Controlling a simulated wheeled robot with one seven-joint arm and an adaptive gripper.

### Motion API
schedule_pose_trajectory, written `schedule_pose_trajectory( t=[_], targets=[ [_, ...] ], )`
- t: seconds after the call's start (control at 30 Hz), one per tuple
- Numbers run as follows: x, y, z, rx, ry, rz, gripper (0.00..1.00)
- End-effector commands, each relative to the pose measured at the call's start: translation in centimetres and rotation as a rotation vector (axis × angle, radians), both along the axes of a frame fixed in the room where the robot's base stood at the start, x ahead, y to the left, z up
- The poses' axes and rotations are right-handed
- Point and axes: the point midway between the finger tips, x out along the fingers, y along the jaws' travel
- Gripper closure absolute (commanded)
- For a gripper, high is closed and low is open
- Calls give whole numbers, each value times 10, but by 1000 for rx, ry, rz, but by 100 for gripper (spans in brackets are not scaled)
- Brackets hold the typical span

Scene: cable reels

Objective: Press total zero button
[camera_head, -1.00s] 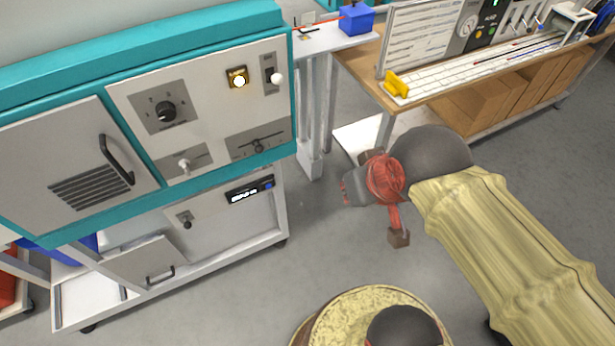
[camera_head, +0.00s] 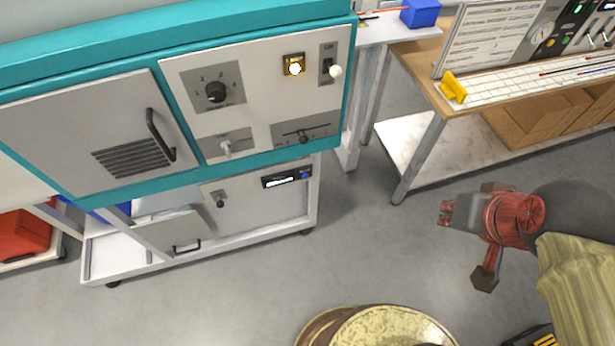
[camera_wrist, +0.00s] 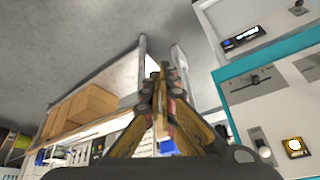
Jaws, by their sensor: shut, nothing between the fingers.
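A small black display (camera_head: 286,178) with white digits sits on the lower white panel of the teal machine. A blue button (camera_head: 305,175) is at its right end. I cannot read a label there. The display also shows in the wrist view (camera_wrist: 242,39), upper right. My gripper (camera_head: 444,213) is shut and empty, pointing left over open floor, to the right of the display and apart from it. In the wrist view my fingers (camera_wrist: 162,70) meet at their tips.
The teal machine (camera_head: 200,27) also carries a lit yellow button (camera_head: 294,66), a dial (camera_head: 216,92), and levers. A workbench (camera_head: 416,75) with a yellow block (camera_head: 452,87) stands at the right. A round drum (camera_head: 385,328) is at the bottom. Grey floor between is clear.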

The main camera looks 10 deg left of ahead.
Motion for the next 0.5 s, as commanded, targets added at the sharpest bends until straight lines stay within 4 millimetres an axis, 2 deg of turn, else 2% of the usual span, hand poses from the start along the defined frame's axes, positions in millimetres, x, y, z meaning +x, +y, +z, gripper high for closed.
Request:
schedule_pose_trajectory(
  t=[0.17,0.3,0.5],
  targets=[
    [17,51,-39,212,190,-57,100],
    [36,108,-75,444,398,-162,100],
    [68,184,-126,746,681,-382,100]
  ],
)
